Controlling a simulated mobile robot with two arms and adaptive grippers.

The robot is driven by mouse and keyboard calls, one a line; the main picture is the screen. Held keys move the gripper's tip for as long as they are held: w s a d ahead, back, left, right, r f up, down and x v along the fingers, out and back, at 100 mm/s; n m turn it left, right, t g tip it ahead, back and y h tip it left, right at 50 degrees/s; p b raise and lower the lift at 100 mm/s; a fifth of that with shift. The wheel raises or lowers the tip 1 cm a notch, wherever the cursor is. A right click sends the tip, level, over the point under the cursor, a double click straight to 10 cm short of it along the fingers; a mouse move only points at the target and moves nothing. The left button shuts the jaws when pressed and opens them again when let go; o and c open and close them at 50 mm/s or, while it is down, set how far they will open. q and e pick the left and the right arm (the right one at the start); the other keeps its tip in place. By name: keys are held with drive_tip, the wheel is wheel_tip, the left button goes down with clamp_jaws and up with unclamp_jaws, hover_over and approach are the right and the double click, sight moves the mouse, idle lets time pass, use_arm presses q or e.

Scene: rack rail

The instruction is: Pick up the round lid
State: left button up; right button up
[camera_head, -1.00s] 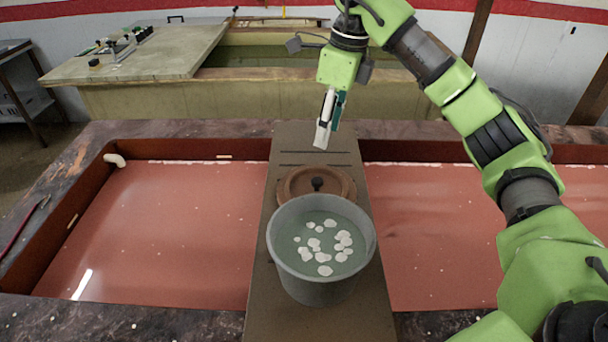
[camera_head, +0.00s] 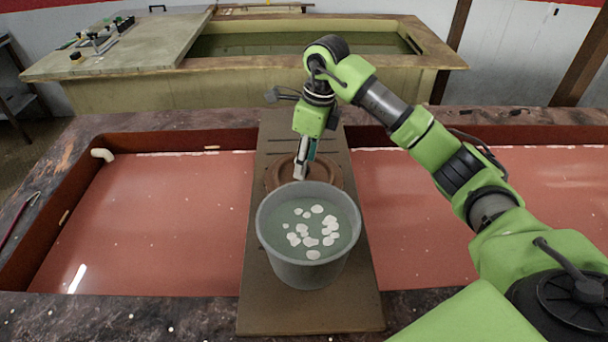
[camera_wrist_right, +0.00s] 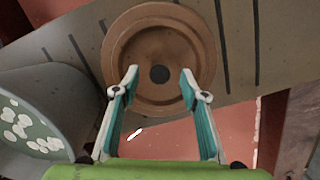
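The round brown lid (camera_head: 336,173) lies on the board behind the grey bucket, which hides its front part in the head view. My right gripper (camera_head: 300,176) points down over the lid. I cannot tell how high the tips are above the lid. My left gripper is not in view.
The grey bucket (camera_head: 305,273) with liquid and several white pieces stands on the board (camera_head: 310,318), close in front of the lid. The board spans a basin with a reddish floor (camera_head: 160,220). A stone-topped tank (camera_head: 130,55) stands behind.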

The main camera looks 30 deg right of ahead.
drive_tip(key=shift+w+f, duration=0.1)
drive_tip(key=shift+f, duration=0.45)
drive_tip(key=shift+a, duration=0.1)
clamp_jaws()
drive_tip(key=shift+r, duration=0.1)
